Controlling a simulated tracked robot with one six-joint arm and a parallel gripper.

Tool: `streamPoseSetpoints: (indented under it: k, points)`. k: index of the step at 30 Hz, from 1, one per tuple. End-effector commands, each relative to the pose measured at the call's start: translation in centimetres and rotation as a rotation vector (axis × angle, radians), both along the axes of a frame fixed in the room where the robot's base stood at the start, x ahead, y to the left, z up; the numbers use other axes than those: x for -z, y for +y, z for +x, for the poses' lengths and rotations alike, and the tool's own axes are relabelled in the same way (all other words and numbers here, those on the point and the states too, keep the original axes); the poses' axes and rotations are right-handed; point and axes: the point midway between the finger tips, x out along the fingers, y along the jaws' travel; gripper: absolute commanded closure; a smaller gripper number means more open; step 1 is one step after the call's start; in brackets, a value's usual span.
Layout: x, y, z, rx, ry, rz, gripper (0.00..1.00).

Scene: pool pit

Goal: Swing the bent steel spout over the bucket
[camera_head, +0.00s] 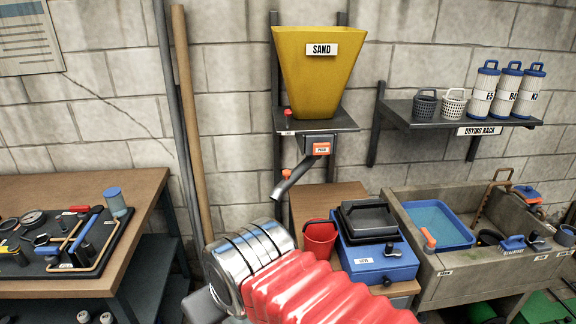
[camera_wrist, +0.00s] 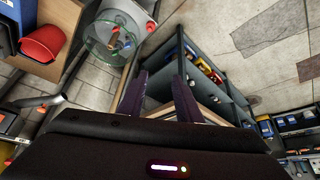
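The bent steel spout (camera_head: 298,177) hangs below the yellow hopper marked SAND (camera_head: 318,75). It slants down to the left, with a small orange knob beside it. Its mouth is above and left of the red bucket (camera_head: 320,240), not over it. The bucket stands on a wooden bench, partly behind my arm. It also shows at the upper left of the wrist view (camera_wrist: 42,42). My gripper (camera_wrist: 158,92) shows only in the wrist view, its two dark fingers apart with nothing between them.
A blue box with a black lid (camera_head: 378,255) stands right of the bucket. A stone sink (camera_head: 440,275) is farther right, below a drying rack (camera_head: 460,110). A wooden pole (camera_head: 190,120) leans against the wall. A workbench (camera_head: 140,185) with tools is at left.

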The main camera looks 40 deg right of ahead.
Motion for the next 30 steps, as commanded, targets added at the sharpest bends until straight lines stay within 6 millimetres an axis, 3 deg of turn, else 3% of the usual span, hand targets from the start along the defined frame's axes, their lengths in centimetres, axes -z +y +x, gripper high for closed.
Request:
streamPoseSetpoints:
  k: [7, 11, 14, 20, 30]
  points:
    - [0.0, 0.0, 0.0, 0.000, 0.000, 0.000, 0.69]
    - [-0.1, -0.1, 0.2, 0.004, -0.004, 0.000, 0.60]
    - [-0.1, -0.5, 1.2, 0.016, -0.020, -0.003, 0.60]
    - [-0.2, -3.2, 5.8, 0.077, -0.104, -0.018, 0.60]
    - [-0.1, -10.1, 15.6, 0.199, -0.319, -0.066, 0.60]
